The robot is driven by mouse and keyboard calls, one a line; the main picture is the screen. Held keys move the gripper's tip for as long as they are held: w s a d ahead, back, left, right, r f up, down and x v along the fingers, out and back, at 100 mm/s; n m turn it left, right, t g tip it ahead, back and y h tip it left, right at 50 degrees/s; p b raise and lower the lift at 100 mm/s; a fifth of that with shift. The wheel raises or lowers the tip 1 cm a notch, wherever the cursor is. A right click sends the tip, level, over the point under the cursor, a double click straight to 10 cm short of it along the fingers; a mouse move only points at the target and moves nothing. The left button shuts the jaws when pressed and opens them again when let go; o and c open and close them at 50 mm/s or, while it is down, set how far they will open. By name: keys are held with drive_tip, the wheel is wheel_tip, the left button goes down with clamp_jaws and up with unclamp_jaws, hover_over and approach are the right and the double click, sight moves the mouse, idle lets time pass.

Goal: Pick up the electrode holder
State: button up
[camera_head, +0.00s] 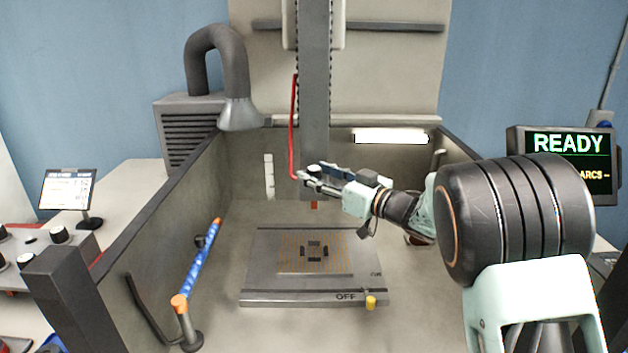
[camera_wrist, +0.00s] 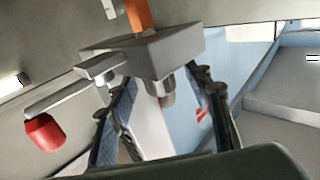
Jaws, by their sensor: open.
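A grey block-shaped clamp, which looks like the electrode holder, fills the upper middle of the wrist view (camera_wrist: 160,50). An orange rod (camera_wrist: 138,14) comes out of it, and a side lever ends in a red grip (camera_wrist: 45,132). A short grey stub points from the block toward my gripper. My gripper (camera_wrist: 166,100) is open, its two dark fingers on either side of this stub; I cannot tell if they touch it. In the head view my gripper (camera_head: 308,181) reaches to the foot of the grey column, where the clamp is small and partly hidden.
A grey column (camera_head: 314,90) with a red cable (camera_head: 292,125) stands behind the gripper. Below lies a flat plate (camera_head: 260,291) inside the walled bench. A blue rod with orange ends (camera_head: 197,265) leans at the left. A screen (camera_head: 567,150) reading READY is at right.

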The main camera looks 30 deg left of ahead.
drive_tip(key=shift+w+a, duration=0.2)
drive_tip(key=shift+a, duration=0.45)
clamp_jaws()
drive_tip(key=shift+r, duration=0.1)
